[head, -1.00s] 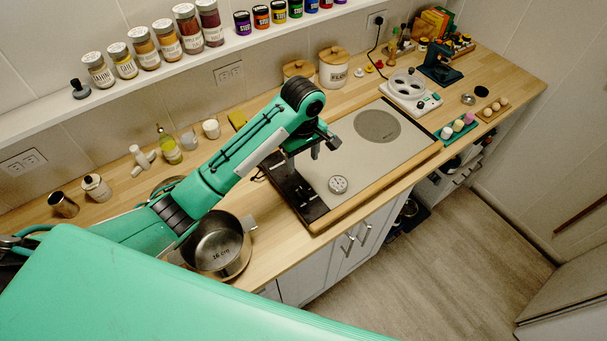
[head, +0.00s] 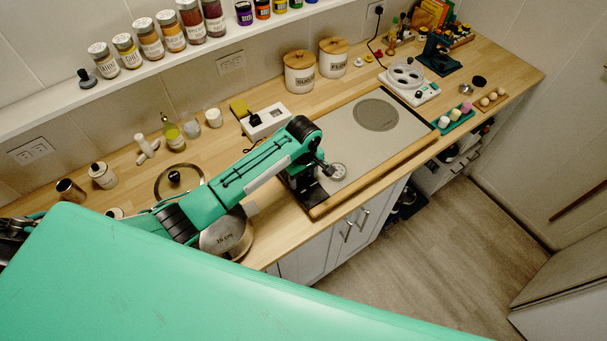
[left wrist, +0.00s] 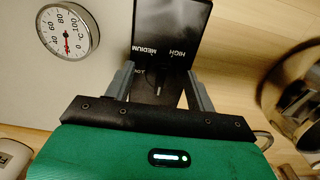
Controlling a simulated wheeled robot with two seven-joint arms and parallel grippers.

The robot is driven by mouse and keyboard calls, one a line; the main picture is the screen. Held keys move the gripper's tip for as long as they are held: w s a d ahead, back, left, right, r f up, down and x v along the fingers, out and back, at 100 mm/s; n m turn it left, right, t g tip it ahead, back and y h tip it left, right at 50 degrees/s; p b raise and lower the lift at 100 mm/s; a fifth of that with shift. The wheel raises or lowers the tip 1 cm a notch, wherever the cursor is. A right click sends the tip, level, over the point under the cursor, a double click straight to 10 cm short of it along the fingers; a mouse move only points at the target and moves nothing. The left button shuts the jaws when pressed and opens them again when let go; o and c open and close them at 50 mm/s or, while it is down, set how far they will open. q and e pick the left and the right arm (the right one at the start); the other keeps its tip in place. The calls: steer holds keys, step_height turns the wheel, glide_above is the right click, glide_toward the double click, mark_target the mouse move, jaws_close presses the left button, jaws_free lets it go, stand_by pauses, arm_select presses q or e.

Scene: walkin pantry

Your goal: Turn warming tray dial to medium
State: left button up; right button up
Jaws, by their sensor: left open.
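The warming tray (head: 345,140) is a flat silver plate with a wooden edge on the counter. Its black control panel (left wrist: 172,28) shows HIGH, MEDIUM and a partly covered LOW in the left wrist view. My left gripper (left wrist: 158,74) is open over this panel, its two grey fingers apart on either side of the LOW marking. The dial lies between or under the fingers; its shape and setting are too dark to make out. In the head view my left gripper (head: 322,172) is low at the tray's near left end, covering much of the panel. My right gripper is not in view.
A round thermometer (left wrist: 68,32) lies on the plate beside the gripper; it also shows in the head view (head: 338,172). A steel pot (head: 228,238) stands left of the panel, partly under my arm. A white box (head: 265,122) and lidded canisters (head: 300,72) stand behind.

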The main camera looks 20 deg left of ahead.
arm_select(q)
steer(key=c, duration=1)
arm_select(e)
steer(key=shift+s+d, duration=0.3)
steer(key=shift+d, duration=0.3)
